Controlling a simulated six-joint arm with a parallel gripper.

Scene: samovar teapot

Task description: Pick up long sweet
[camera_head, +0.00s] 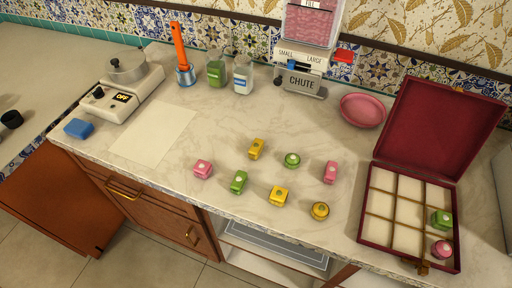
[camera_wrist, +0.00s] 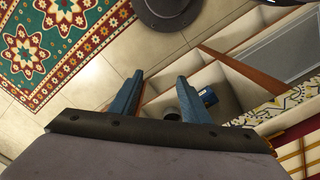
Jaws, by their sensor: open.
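Several wrapped sweets lie spread on the pale counter in the head view. Longer, blocky ones include a pink sweet (camera_head: 330,172) at the right, a yellow sweet (camera_head: 257,149), a green sweet (camera_head: 239,182), a second yellow sweet (camera_head: 278,195) and another pink sweet (camera_head: 203,169). A round green sweet (camera_head: 291,160) and a round yellow sweet (camera_head: 320,210) lie among them. My gripper (camera_wrist: 160,76) shows only in the wrist view, with its two blue fingers apart and nothing between them. No sweet on the counter shows in the wrist view.
An open red box (camera_head: 367,222) with compartments stands at the right, holding a green sweet (camera_head: 441,219) and a pink sweet (camera_head: 442,249).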

